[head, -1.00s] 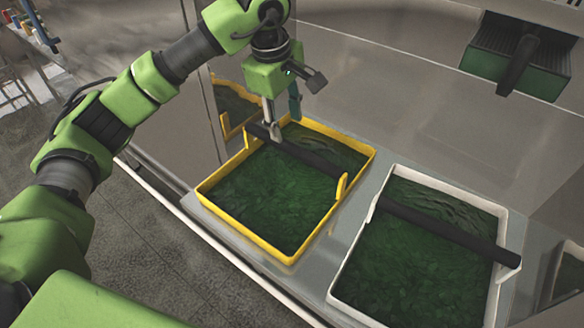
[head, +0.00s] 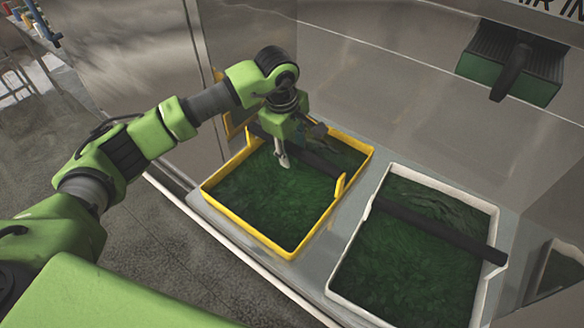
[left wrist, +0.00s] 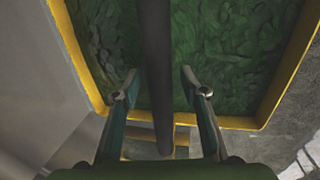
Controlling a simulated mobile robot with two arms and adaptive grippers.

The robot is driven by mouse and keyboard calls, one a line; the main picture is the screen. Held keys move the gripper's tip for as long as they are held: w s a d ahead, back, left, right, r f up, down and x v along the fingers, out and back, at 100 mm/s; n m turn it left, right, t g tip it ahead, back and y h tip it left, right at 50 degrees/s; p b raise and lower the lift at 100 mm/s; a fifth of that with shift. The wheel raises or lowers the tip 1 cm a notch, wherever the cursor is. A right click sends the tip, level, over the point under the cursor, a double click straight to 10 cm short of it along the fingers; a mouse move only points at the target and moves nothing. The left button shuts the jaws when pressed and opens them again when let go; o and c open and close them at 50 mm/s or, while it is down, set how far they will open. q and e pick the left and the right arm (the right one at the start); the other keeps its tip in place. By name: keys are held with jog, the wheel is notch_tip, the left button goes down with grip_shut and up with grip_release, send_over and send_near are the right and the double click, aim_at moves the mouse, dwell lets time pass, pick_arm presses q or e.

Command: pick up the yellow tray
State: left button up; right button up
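The yellow tray (head: 245,226) lies on the metal surface, filled with dark green material. A dark bar (head: 315,167) spans it as a handle between raised yellow ends. My left gripper (head: 283,160) is low over the tray, at the far-left part of the bar. In the left wrist view my left gripper (left wrist: 163,94) is open, one finger on each side of the bar (left wrist: 156,60), with visible gaps. The yellow tray's rim (left wrist: 240,122) shows beneath the fingers. In the head view one finger is mostly hidden behind the gripper body. My right gripper is not in view.
A white tray (head: 440,184) with green contents and its own dark bar sits to the right of the yellow one. A metal wall stands behind, with a dark green-fronted fixture (head: 513,65) at upper right. The metal surface's edge runs along the lower left.

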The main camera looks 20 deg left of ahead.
pick_arm(q)
grip_shut()
jog(key=shift+w+r, duration=0.1)
jog(key=shift+r+b, duration=0.8)
jog(key=s+a+r+b, duration=0.2)
jog(key=s+r+b, duration=0.4)
jog(key=s+r, duration=0.6)
notch_tip(320, 180, up, 8)
jog(key=s+p, duration=0.2)
jog(key=p, duration=0.5)
jog(key=shift+d+r, duration=0.15)
jog(key=shift+r, duration=0.05)
